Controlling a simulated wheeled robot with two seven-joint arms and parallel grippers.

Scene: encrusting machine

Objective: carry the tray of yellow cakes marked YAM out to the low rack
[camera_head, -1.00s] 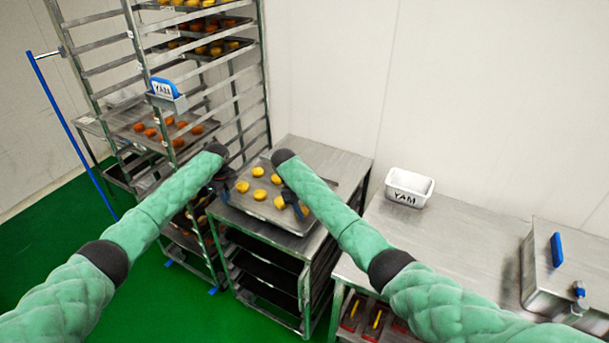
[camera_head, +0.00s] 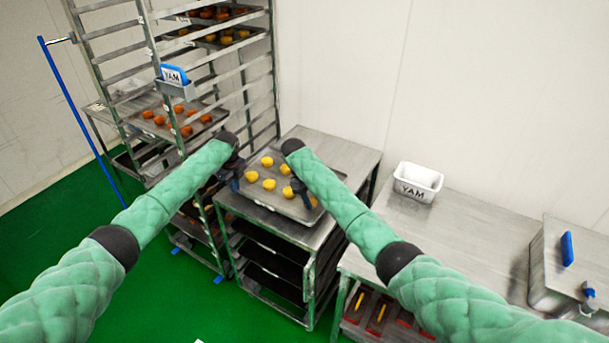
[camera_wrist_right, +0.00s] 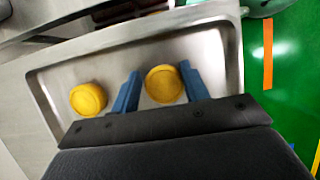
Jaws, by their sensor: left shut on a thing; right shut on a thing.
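The tray of yellow cakes (camera_head: 262,201) is a shallow steel tray holding several round cakes. It is over the steel top of the low rack (camera_head: 318,232); I cannot tell if it touches it. My left gripper (camera_head: 236,184) is at the tray's left edge, shut on it. My right gripper (camera_head: 304,193) is at its right edge, shut on it. In the right wrist view, the blue fingers of my right gripper (camera_wrist_right: 160,88) reach over the tray (camera_wrist_right: 110,57), with a cake (camera_wrist_right: 164,84) showing between them. The gripper body hides the near rim.
A steel table (camera_head: 450,235) on the right carries a white YAM bin (camera_head: 418,183) and a lidded steel box (camera_head: 560,270).

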